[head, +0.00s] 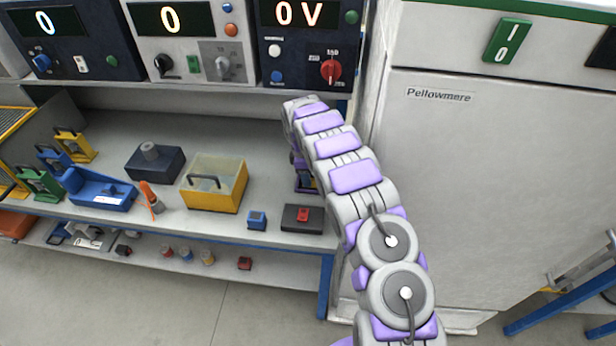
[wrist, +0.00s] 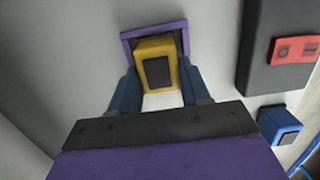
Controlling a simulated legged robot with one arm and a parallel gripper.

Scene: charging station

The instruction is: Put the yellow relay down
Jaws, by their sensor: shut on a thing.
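The yellow relay (wrist: 156,48), with a dark square face, is between the blue fingers of my gripper (wrist: 157,80) in the wrist view. My gripper is shut on it. A purple square frame (wrist: 126,42) shows around its far end; I cannot tell whether the relay touches it or the surface below. In the head view my gripper (head: 305,182) is low over the right part of the bench top, mostly hidden behind my arm.
A dark block (head: 290,225) with a red piece (head: 303,214) and a blue relay (head: 257,220) stand near the front edge. A yellow clear-lidded box (head: 212,198) and a blue tray (head: 100,200) are further left. A white cabinet (head: 470,180) stands close on the right.

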